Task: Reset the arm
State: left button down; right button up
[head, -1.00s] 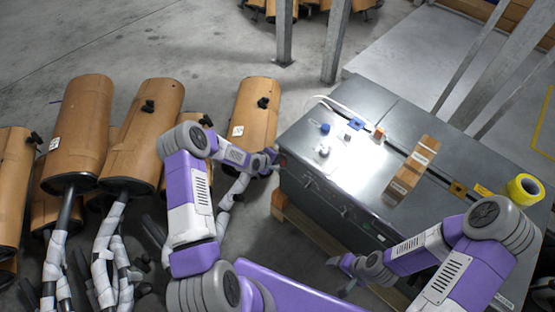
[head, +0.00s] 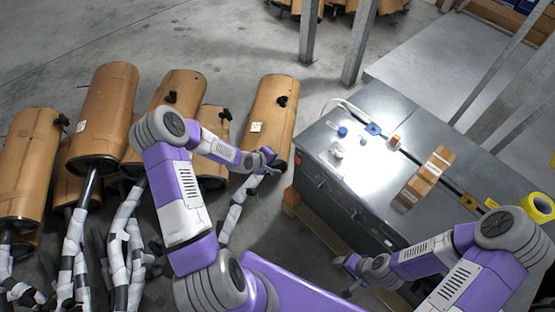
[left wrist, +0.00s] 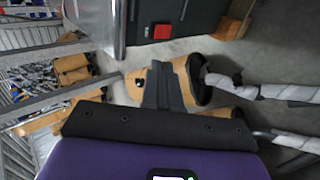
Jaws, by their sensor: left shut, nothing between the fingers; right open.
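My left gripper (head: 268,160) is in front of the lower end of a brown muffler (head: 270,112), left of the grey cabinet. In the left wrist view the fingers of my left gripper (left wrist: 163,88) are together with nothing between them, and a muffler (left wrist: 196,80) shows behind them. I cannot tell from the head view whether the gripper touches the muffler. My right gripper (head: 350,275) is low in front of the cabinet, open and empty; its fingers show small.
A grey metal cabinet (head: 330,185) carries a cardboard box (head: 425,178), a yellow tape roll (head: 538,207) and small items. Several brown mufflers (head: 105,110) with wrapped pipes lie on the left. Metal posts (head: 358,45) stand behind. Open floor (head: 200,40) lies at the back left.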

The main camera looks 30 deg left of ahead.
dwell(0.4)
pick_arm(q)
jog(key=s+d+f+m+g+h, duration=0.2)
jog(key=s+d+f+m+g, duration=0.25)
jog(key=s+d, duration=0.6)
jog(key=s+d+f+m+g+y, duration=0.1)
jog(key=s+d+m+g, duration=0.2)
jog(key=s, duration=1)
jog(key=d+m, duration=0.3)
jog(key=d, duration=0.1)
jog(key=shift+s+d+f+m, duration=0.15)
jog(key=shift+f+m, duration=0.1)
jog(key=shift+m, duration=0.1)
